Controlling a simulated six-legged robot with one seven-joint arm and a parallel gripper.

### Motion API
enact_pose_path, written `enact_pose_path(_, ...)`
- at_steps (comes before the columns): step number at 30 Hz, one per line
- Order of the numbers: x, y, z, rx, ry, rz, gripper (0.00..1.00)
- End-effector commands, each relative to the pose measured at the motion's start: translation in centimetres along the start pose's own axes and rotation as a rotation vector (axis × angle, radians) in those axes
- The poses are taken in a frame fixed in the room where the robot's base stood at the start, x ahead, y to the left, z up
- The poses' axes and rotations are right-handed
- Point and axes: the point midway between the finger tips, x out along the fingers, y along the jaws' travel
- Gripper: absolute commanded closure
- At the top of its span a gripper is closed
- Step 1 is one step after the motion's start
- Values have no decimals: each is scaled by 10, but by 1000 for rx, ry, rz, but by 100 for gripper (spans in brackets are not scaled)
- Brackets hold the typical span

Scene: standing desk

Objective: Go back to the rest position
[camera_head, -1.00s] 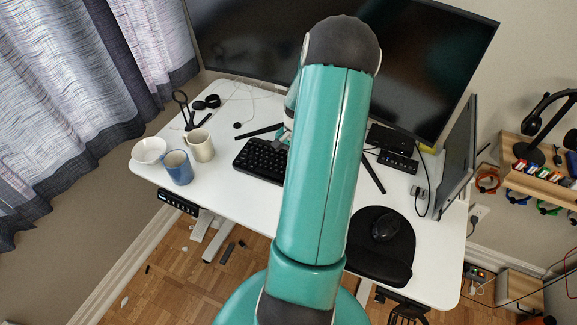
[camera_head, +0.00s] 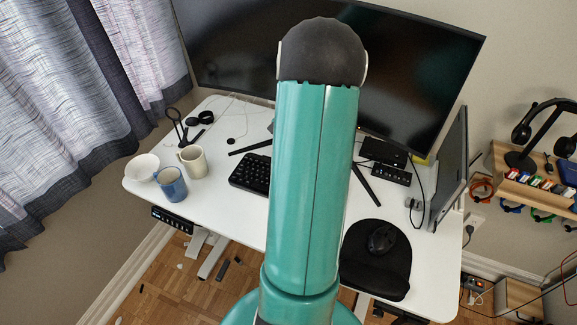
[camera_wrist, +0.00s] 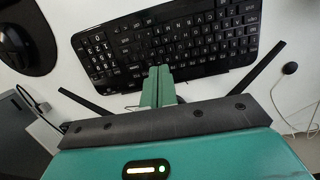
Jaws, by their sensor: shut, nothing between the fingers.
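My gripper (camera_wrist: 157,86) shows in the wrist view with its two green fingers together and nothing between them. It points at the black keyboard (camera_wrist: 190,35) on the desk; I cannot tell the exact gap between them. In the head view my teal arm stands upright through the middle of the picture and hides the gripper. The keyboard also shows there, partly covered by the arm, to its left (camera_head: 250,174).
The white desk (camera_head: 225,225) carries a white bowl (camera_head: 142,167), a blue mug (camera_head: 172,186) and a cream mug (camera_head: 192,162) at left. A large monitor (camera_head: 420,75) stands behind. A mouse (camera_head: 381,239) lies on a black pad (camera_head: 370,272) at right.

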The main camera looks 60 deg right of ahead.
Motion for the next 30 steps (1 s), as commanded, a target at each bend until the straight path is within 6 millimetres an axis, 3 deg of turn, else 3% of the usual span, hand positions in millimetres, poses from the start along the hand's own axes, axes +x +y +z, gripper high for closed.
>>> enact_pose_path(6, -33, 0, -1, 1, 0, 0, 100)
enact_pose_path(20, -43, -4, 4, -15, 6, 2, 100)
enact_pose_path(23, -56, -22, 22, -77, 35, 7, 100)
enact_pose_path(25, -69, -41, 45, -150, 68, 12, 100)
enact_pose_path(30, -103, -86, 125, -383, 168, 14, 100)
